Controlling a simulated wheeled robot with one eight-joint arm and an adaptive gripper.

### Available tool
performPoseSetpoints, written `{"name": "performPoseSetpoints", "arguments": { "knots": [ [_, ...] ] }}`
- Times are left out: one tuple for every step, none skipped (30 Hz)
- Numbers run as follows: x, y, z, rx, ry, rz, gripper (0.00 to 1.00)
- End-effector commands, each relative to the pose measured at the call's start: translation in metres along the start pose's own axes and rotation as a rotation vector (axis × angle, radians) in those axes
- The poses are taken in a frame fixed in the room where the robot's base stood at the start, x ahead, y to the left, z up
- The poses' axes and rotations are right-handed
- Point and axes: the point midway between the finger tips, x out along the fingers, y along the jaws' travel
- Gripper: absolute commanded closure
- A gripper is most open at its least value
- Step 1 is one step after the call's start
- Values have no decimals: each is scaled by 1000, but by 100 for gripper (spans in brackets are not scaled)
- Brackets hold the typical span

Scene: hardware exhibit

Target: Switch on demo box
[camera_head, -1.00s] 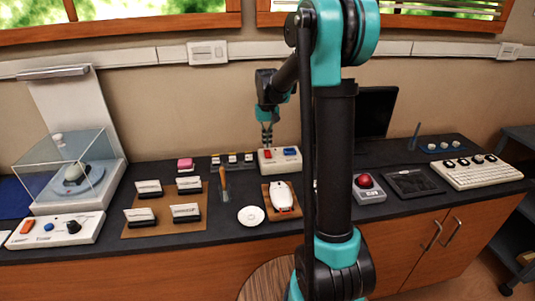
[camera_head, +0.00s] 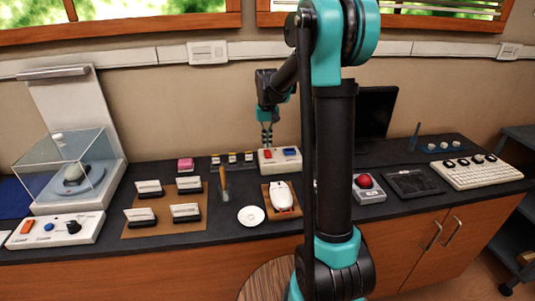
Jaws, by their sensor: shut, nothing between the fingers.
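A small white box (camera_head: 280,166) with a red switch (camera_head: 268,155) on its left and a blue switch (camera_head: 289,151) on its right stands at the back of the dark counter. I cannot read its label, so I cannot tell for sure that it is the demo box. My gripper (camera_head: 267,145) points down at the red switch, shut and empty. Its fingertips are at or just above the switch; I cannot tell whether they touch.
A clear display case (camera_head: 62,165) stands at the left. Several card holders are on a brown board (camera_head: 160,228). A white mouse (camera_head: 281,195) and a round white disc (camera_head: 251,215) lie in front of the small box. My upright arm hides part of the counter.

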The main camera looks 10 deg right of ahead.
Motion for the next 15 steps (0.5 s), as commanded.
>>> {"name": "performPoseSetpoints", "arguments": {
  "knots": [
    [0, 0, 0, 0, 0, 0, 100],
    [0, 0, 0, 0, 0, 0, 100],
    [0, 0, 0, 0, 0, 0, 100],
    [0, 0, 0, 0, 0, 0, 100],
    [0, 0, 0, 0, 0, 0, 100],
    [0, 0, 0, 0, 0, 0, 100],
    [1, 0, 0, 0, 0, 0, 100],
    [1, 0, 0, 0, 0, 0, 100],
    [2, 0, 0, 0, 0, 0, 100],
    [2, 0, 0, 0, 0, 0, 100],
    [2, 0, 0, 0, 0, 0, 100],
    [3, 0, 0, 0, 0, 0, 100],
    [4, 0, 0, 0, 0, 0, 100],
    [4, 0, 0, 0, 0, 0, 100],
    [4, 0, 0, 0, 0, 0, 100]
  ]
}}
